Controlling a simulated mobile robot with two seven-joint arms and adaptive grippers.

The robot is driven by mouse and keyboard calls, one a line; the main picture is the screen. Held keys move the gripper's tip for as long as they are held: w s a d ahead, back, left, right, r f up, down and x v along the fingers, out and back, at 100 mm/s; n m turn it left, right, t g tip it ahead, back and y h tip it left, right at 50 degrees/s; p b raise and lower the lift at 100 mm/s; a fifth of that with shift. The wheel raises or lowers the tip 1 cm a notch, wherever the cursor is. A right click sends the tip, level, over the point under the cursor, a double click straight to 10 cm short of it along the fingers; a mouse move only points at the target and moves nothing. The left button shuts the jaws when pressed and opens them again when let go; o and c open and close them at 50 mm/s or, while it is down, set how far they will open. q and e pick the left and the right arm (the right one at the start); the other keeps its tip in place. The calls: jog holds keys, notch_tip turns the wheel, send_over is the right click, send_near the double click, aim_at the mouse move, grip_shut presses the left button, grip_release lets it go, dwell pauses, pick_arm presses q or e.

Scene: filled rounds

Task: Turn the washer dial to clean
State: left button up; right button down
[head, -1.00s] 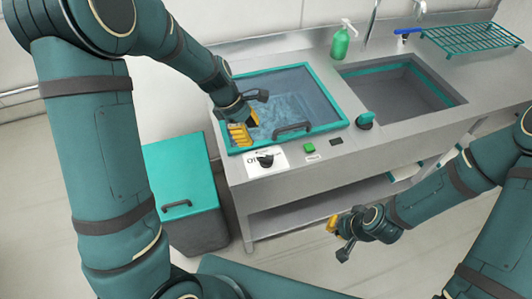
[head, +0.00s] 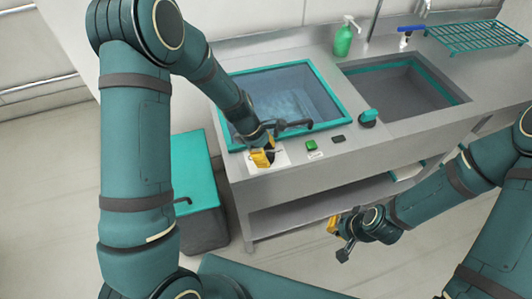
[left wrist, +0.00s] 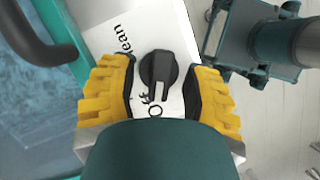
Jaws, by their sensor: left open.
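The black washer dial (left wrist: 159,72) sits on a white label plate (left wrist: 180,35) and shows in the left wrist view. The word "clean" is printed beside it at the upper left. The dial's white mark points down toward the partly covered "Off" lettering. My left gripper (left wrist: 160,95) is open, with one yellow finger on each side of the dial and gaps between. In the head view my left gripper (head: 262,158) is over the label plate (head: 280,156) and hides the dial. My right gripper (head: 338,238) hangs in front of the counter, away from the washer; its opening is unclear.
The teal-framed glass lid (head: 285,97) of the washer is behind the dial, with a dark handle (head: 293,127). A green button (head: 311,146) is right of the plate. A sink (head: 405,92), a soap bottle (head: 343,40) and a teal-lidded bin (head: 196,170) are around.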

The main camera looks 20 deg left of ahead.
pick_arm(q)
grip_shut()
jog(key=shift+m, duration=0.3)
jog(key=m+g+p, duration=0.1)
jog(key=m, duration=0.2)
jog(key=shift+m+g, duration=0.3)
jog(key=shift+g, duration=0.1)
jog(key=m, duration=0.2)
jog(key=m+g+y, duration=0.1)
jog(key=m, duration=0.1)
jog(key=shift+w+m+g+p, duration=0.1)
jog(key=shift+m+g+p, duration=0.2)
jog(key=m+g+y, duration=0.1)
jog(key=m, duration=0.2)
jog(key=shift+d+m, duration=0.1)
jog(key=shift+m, duration=0.2)
jog(key=m+y, duration=0.1)
jog(key=m, duration=0.2)
jog(key=shift+d+f+m+y+b, duration=0.1)
jog(key=shift+m+y+b, duration=0.2)
jog(key=m, duration=0.2)
jog(key=m+y, duration=0.1)
jog(key=m, duration=0.1)
jog(key=shift+g+y, duration=0.3)
jog(key=shift+d+m+y+b, duration=0.1)
jog(key=shift+m+y+b, duration=0.4)
jog(key=shift+m, duration=1.6)
